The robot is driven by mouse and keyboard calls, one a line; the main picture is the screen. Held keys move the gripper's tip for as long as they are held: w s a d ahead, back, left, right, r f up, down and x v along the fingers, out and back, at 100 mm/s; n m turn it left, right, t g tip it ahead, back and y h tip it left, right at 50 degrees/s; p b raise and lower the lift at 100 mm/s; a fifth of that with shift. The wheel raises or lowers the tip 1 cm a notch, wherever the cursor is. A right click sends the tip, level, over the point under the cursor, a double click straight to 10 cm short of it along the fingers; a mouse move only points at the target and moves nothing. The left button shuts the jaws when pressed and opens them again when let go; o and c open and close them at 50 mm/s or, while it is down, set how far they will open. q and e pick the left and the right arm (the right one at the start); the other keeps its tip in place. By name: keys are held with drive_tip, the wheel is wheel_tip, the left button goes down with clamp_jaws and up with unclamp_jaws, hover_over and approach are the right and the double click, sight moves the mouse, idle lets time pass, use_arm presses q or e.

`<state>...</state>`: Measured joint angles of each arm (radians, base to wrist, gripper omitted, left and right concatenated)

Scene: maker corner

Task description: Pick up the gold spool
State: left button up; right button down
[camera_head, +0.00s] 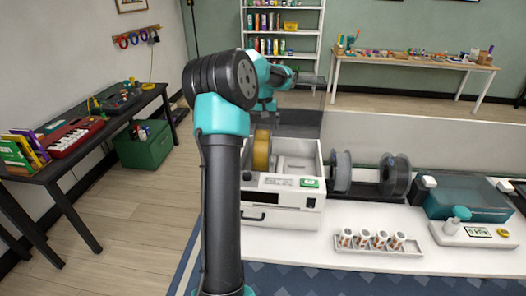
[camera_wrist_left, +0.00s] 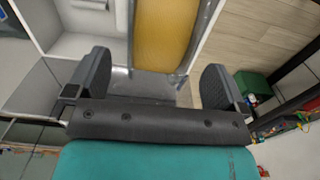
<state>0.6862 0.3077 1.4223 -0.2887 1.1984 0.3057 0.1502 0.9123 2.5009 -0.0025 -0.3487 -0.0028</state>
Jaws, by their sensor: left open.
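The gold spool (camera_head: 261,150) stands upright at the left side of the white machine (camera_head: 284,212), partly behind my left arm in the head view. In the left wrist view the gold spool (camera_wrist_left: 163,38) shows large, with a grey flange edge, just beyond the gap between my fingers. My left gripper (camera_wrist_left: 153,78) is open and empty, one dark finger to each side of the spool's line. In the head view its fingers are hard to make out. My right gripper is not in view.
Two grey spools (camera_head: 394,176) stand right of the machine. A white tray (camera_head: 360,247) with several small cups lies in front, and a teal-lidded box (camera_head: 466,200) sits further right. A green box (camera_head: 143,146) is on the floor at left under a dark table.

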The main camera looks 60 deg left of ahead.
sight(263, 129)
use_arm(q)
drive_tip(key=shift+d+f, duration=0.1)
drive_tip(key=shift+f, duration=2.5)
drive_tip(key=shift+r, duration=0.1)
clamp_jaws()
